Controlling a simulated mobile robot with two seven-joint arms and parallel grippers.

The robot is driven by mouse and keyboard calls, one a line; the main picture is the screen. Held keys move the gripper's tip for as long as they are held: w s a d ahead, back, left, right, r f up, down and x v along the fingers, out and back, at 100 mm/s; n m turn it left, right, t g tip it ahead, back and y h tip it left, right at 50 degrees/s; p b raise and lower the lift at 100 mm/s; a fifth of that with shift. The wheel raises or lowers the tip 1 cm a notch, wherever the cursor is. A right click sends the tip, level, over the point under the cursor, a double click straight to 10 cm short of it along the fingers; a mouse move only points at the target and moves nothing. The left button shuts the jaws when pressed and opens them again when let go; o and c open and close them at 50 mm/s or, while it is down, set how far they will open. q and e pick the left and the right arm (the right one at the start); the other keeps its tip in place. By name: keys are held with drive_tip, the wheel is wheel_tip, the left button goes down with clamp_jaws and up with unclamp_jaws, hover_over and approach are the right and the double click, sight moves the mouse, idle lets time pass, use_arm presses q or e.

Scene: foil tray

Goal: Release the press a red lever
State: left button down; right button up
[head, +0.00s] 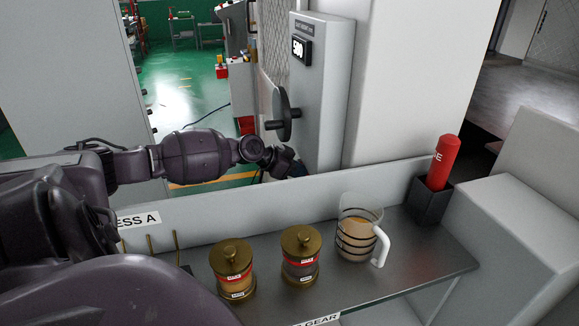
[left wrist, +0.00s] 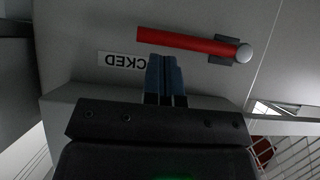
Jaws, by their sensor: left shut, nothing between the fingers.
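The red lever (left wrist: 185,41) shows in the left wrist view as a bar lying nearly level across a grey panel. A grey ball and a dark bracket are at its right end. A white label ending in "CKED" (left wrist: 121,59) lies below its left end, partly hidden by my fingers. My left gripper (left wrist: 165,60) is shut and empty, its blue fingertips just below the lever's middle in the picture; I cannot tell whether they touch it. In the head view my left gripper (head: 292,168) is beside the grey cabinet's lower part, and the lever is hidden. My right gripper is not in view.
The tall grey cabinet (head: 330,85) carries a dark handwheel (head: 284,113) above my left gripper. A metal shelf (head: 400,250) in front holds two brass-lidded jars (head: 232,265) (head: 300,252), a glass mug (head: 356,232), and a red cylinder (head: 443,160) in a dark holder (head: 430,203).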

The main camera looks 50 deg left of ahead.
use_arm(q)
drive_tip(key=shift+w+d+f, duration=0.3)
drive_tip(key=shift+w+f, duration=0.05)
drive_tip(key=shift+w, duration=0.2)
drive_tip(key=shift+d, duration=0.1)
